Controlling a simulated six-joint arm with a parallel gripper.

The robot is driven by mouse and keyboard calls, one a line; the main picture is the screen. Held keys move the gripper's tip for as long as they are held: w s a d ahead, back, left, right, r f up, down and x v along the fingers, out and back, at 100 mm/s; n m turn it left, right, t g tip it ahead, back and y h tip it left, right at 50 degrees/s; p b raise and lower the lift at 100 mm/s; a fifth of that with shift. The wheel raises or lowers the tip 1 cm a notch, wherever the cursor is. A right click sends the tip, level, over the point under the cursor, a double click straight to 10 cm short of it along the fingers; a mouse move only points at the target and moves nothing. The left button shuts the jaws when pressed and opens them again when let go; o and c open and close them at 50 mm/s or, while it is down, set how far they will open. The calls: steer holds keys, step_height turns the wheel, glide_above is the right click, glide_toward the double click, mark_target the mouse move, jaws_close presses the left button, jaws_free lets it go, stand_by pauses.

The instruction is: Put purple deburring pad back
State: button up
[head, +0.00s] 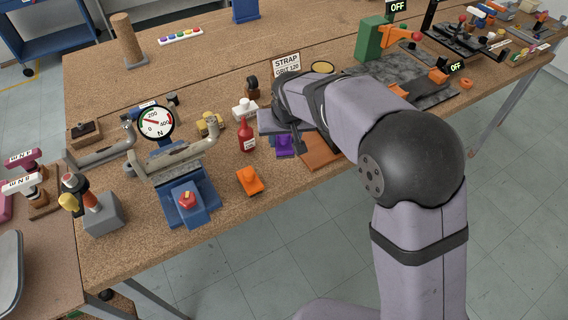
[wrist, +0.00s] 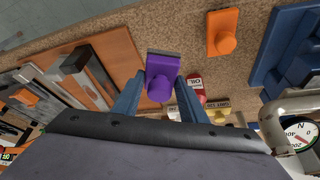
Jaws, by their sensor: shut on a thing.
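The purple deburring pad (wrist: 163,68) is a flat block with a round knob on top. In the wrist view it sits between the two blue fingers of my gripper (wrist: 159,84), which is shut on it. The pad also shows in the head view (head: 284,146), just right of a red bottle (head: 246,136) and near the bench's front edge. In the head view my arm hides most of the gripper. I cannot tell whether the pad touches the bench.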

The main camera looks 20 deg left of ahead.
mark_target(286, 152)
steer(key=shift+f+p, duration=0.85)
steer(key=shift+f, duration=3.5)
steer(key=shift+f, duration=0.2)
steer(key=o, duration=1)
steer(key=shift+r, duration=0.2)
steer(key=shift+s+r, duration=0.15)
steer(key=shift+r, duration=0.4)
steer(key=b+v, duration=0.2)
steer(key=v, duration=0.9)
steer(key=shift+s, duration=0.1)
steer(key=shift+d+f, duration=0.1)
